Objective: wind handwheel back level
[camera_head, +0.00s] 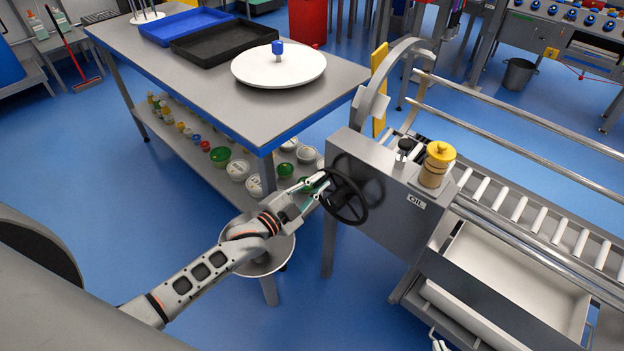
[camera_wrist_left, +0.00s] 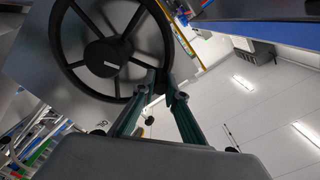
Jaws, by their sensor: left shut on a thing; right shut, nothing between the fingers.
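The black handwheel (camera_head: 363,203) is on the front face of a grey gearbox housing (camera_head: 397,205), with dark spokes and a round hub. In the left wrist view the handwheel (camera_wrist_left: 104,57) fills the upper left, and a pale mark shows on its hub. My left gripper (camera_head: 319,184) is shut on the left side of the rim. In the left wrist view its green-sided fingers (camera_wrist_left: 163,88) meet at the rim. Only the tip of my right gripper (camera_head: 438,345) shows at the bottom edge of the head view, shut and apart from the wheel.
A yellow-capped oil cup (camera_head: 437,165) and a black knob (camera_head: 404,146) stand on the housing. A roller conveyor (camera_head: 535,219) with rails runs right. A steel table (camera_head: 200,95) with trays (camera_head: 228,43) and a white disc (camera_head: 279,70) stands behind left. Blue floor lies open at front left.

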